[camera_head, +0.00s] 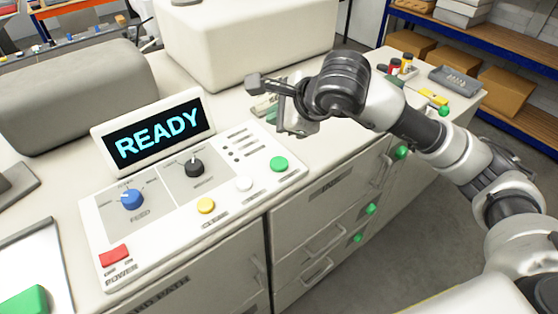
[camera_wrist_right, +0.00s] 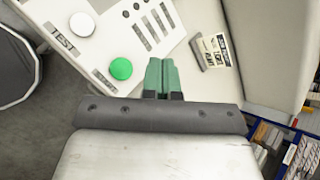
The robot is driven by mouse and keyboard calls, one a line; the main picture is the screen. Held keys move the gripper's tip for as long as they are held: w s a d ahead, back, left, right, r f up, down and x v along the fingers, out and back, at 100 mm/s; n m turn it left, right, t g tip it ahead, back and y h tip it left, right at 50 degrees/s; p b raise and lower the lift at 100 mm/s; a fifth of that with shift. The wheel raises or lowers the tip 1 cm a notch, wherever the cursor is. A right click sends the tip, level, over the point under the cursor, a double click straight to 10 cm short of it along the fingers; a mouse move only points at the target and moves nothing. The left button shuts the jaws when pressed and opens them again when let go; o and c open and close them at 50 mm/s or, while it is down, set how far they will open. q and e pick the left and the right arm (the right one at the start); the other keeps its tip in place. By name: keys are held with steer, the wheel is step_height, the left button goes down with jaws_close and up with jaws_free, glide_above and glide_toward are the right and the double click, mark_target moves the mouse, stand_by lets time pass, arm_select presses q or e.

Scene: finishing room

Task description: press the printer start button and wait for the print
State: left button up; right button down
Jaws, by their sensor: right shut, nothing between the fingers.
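The printer's control panel (camera_head: 150,235) lies on the white machine top, with a tilted display (camera_head: 158,135) reading READY. A round green button (camera_head: 279,163) sits at the panel's right end, and it also shows in the right wrist view (camera_wrist_right: 121,68). Its label is too small to read. My right gripper (camera_head: 272,115) is above and behind the green button in the head view, apart from it. In the right wrist view its green fingers (camera_wrist_right: 162,75) are together and empty, to the right of the button. My left gripper is not in view.
A white button (camera_head: 244,183), a yellow button (camera_head: 206,205), a red power switch (camera_head: 114,256) and blue (camera_head: 131,199) and black (camera_head: 194,167) knobs share the panel. A large white housing (camera_head: 245,40) stands behind. Small bottles (camera_head: 400,65) stand on the far right top.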

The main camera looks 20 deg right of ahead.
steer(key=b, duration=0.2)
glide_above(278, 164)
step_height(278, 164, down, 6)
steer(key=shift+d+f, duration=0.1)
steer(key=shift+f, duration=0.05)
steer(key=shift+f+b, duration=0.65)
steer(key=shift+b, duration=0.2)
steer(key=shift+f+b, duration=0.5)
steer(key=shift+b, duration=0.1)
steer(key=shift+r, duration=0.1)
stand_by(0.6)
steer(key=shift+f+b, duration=0.45)
steer(key=shift+b, duration=0.3)
